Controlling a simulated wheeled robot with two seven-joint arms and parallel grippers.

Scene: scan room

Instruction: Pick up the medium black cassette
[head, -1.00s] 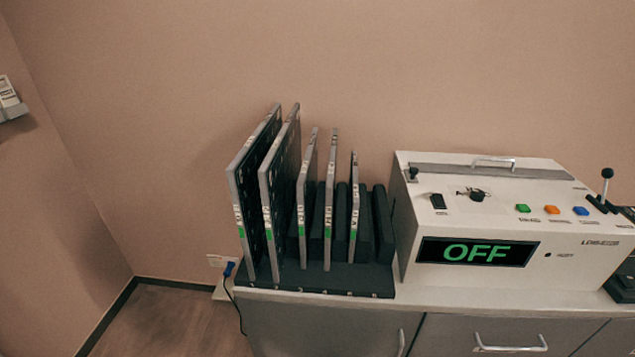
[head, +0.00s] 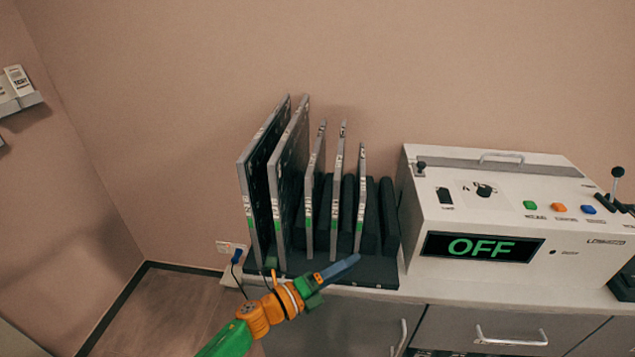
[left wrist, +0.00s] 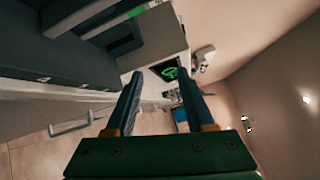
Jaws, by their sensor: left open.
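Several upright cassettes with grey edges and dark faces stand in a black slotted rack (head: 375,268). Two large ones (head: 249,190) (head: 285,170) are at the left. Two medium ones (head: 313,190) (head: 337,190) stand in the middle, and a smaller one (head: 361,195) stands to their right. I cannot tell which medium one is the black cassette. My left gripper (head: 352,262) is in front of the rack's front edge, low and apart from the cassettes. In the left wrist view its two fingers (left wrist: 160,80) are spread with nothing between them.
A white control box (head: 485,205) with an OFF display stands close to the rack's right side. Both are on a cabinet counter; a drawer handle (head: 510,338) is below. A blue plug and cord (head: 237,256) hang at the left. The wall is behind.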

